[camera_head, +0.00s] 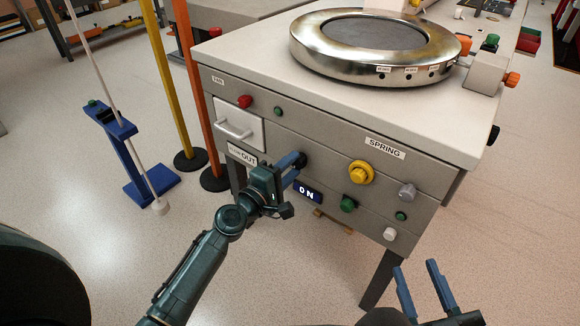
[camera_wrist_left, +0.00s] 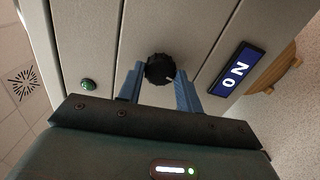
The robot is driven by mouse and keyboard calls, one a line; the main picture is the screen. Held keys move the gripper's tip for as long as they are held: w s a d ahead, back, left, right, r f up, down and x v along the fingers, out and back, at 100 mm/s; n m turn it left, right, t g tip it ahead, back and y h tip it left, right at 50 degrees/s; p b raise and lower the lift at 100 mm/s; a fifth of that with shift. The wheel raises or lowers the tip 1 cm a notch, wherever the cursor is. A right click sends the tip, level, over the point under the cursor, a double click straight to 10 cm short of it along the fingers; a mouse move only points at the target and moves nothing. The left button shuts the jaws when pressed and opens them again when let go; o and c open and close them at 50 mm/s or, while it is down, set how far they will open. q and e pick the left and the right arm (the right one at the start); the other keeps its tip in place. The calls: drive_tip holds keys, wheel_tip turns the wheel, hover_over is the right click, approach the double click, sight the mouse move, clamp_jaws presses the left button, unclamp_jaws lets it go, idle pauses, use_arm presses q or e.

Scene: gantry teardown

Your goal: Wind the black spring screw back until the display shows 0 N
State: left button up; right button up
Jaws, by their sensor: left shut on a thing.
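The black spring screw (camera_wrist_left: 160,69) is a ribbed black knob with a pale mark on the front of the grey cabinet. My left gripper (camera_head: 292,166) has its blue fingers on either side of the screw and is shut on it. In the head view the fingers largely hide the screw. The small dark display (camera_head: 308,192) beside it reads 0 N in white. The display also shows in the left wrist view (camera_wrist_left: 237,69), turned on its side. My right gripper (camera_head: 421,288) is open and empty at the lower right, in front of the cabinet.
The cabinet front (camera_head: 325,149) also carries a yellow knob (camera_head: 361,172), a green knob (camera_head: 348,203), a grey knob (camera_head: 407,191) and a red button (camera_head: 245,101). A metal ring (camera_head: 374,46) lies on top. Yellow and orange posts and a blue stand (camera_head: 124,150) are at left.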

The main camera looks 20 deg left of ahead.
use_arm(q)
drive_tip(key=shift+n, duration=0.3)
drive_tip(key=o, duration=1)
drive_tip(key=shift+s, duration=0.1)
drive_tip(key=b+v, duration=0.2)
drive_tip(key=v, duration=1.1)
